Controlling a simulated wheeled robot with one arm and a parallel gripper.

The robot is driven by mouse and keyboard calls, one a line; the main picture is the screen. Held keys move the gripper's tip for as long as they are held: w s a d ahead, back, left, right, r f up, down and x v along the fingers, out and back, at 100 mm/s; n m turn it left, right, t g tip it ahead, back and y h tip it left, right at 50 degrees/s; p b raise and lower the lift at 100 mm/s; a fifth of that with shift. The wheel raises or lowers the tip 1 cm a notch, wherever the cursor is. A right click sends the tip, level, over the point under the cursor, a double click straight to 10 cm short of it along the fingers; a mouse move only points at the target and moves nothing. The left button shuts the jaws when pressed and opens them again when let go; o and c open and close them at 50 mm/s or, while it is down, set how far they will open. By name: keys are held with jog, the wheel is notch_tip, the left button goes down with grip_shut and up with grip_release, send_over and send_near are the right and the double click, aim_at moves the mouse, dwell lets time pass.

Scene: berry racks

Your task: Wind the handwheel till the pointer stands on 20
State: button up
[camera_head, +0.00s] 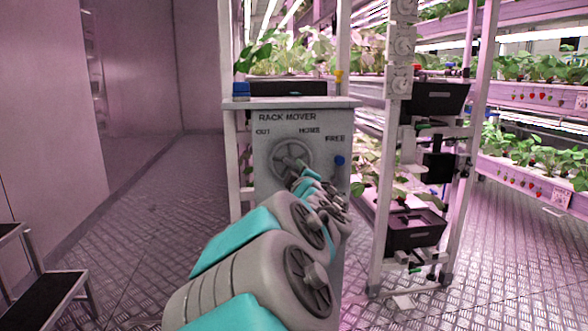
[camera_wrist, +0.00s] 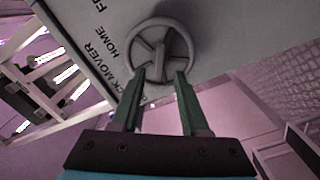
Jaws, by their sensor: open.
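The grey handwheel (camera_head: 289,148) is on the front of the grey rack mover box (camera_head: 268,187), whose face reads "RACK MOVER", "OUT", "HOME" and "FREE". In the wrist view the spoked handwheel (camera_wrist: 187,36) lies just beyond my fingertips. My gripper (camera_wrist: 160,73) is open, its two green fingers apart, with the lower part of the wheel and a spoke showing around and between the tips. I cannot tell whether the fingers touch the wheel. I cannot make out a pointer or a 20 mark.
A blue knob (camera_head: 339,160) sits right of the wheel under "FREE". A blue block (camera_head: 241,90) and a black tray (camera_head: 287,88) are on top of the box. A rack post with black bins (camera_head: 416,229) stands to the right. A step stool (camera_head: 45,297) is at lower left; the aisle floor is clear.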

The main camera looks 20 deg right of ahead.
jog(key=v, duration=0.3)
dwell(0.4)
